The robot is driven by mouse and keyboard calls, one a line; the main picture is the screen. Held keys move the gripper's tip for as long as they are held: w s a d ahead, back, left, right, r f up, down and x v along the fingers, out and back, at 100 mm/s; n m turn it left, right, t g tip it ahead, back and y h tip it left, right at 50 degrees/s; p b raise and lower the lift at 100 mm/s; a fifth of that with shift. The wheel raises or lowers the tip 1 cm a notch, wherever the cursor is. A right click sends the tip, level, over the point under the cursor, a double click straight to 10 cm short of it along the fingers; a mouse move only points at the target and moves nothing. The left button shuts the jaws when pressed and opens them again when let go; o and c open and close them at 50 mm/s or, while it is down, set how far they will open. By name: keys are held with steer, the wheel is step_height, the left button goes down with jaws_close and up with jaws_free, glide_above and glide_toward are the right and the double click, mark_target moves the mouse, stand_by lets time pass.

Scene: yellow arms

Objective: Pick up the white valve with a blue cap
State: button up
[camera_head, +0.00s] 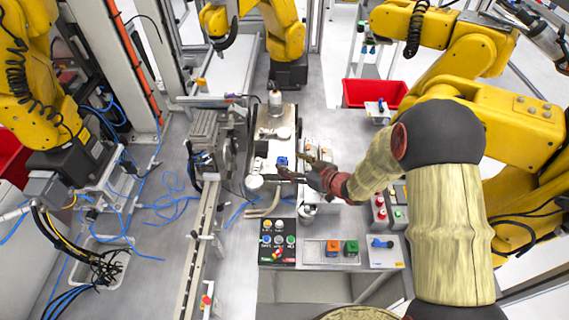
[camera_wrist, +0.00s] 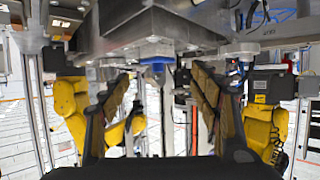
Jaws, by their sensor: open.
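The white valve with a blue cap (camera_head: 282,161) sits on the grey metal fixture in the middle of the table; only a small blue part shows clearly in the head view. In the wrist view, which looks upside down, the valve's blue cap (camera_wrist: 157,65) shows between the fingers, near their tips. My gripper (camera_head: 296,165) is just right of the valve, fingers pointing left towards it. In the wrist view my gripper (camera_wrist: 162,78) is open, with one finger on each side of the cap and nothing held. Contact with the valve cannot be told.
A white-topped cylinder (camera_head: 274,100) stands behind the valve on the fixture. A vise-like block (camera_head: 204,125) and rail are to the left. A button panel (camera_head: 278,241) and orange and green buttons are in front. A red bin (camera_head: 362,93) is behind right. Yellow arms surround the table.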

mark_target(284, 159)
steer(key=x, duration=0.5)
steer(key=shift+w+a, duration=0.1)
steer(key=shift+w, duration=0.25)
steer(key=c, duration=0.3)
steer(key=shift+s, duration=0.1)
steer(key=c, duration=1.1)
steer(key=shift+f, duration=0.1)
steer(key=shift+c, duration=0.4)
